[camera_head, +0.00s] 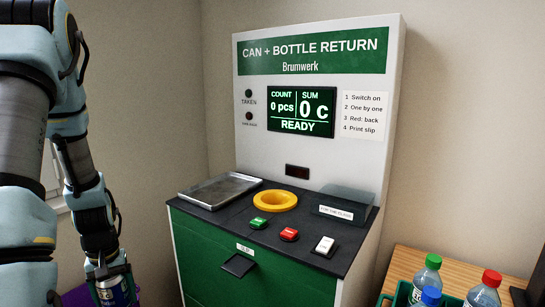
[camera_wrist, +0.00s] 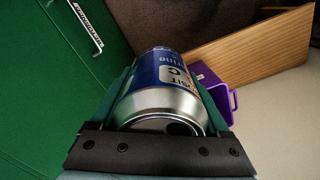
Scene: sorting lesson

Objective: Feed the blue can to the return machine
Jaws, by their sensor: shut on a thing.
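The blue can (camera_head: 117,291) is at the lower left of the head view, partly cut off by the frame edge. My gripper (camera_head: 111,284) is shut on it. In the wrist view the can (camera_wrist: 158,98) lies between the two fingers, its silver end toward the camera. The return machine (camera_head: 330,160) is to the right of my gripper. Its yellow ring opening (camera_head: 275,201) sits in the dark counter, apart from and higher than the can. The display (camera_head: 301,111) reads 0 pcs, 0 c and READY.
On the counter are a metal tray (camera_head: 222,187), a green button (camera_head: 258,223), a red button (camera_head: 289,234), a white switch (camera_head: 325,246) and a clear box (camera_head: 345,202). Several bottles, one with a blue cap (camera_head: 432,261), stand lower right. A purple container (camera_wrist: 215,92) is near the can.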

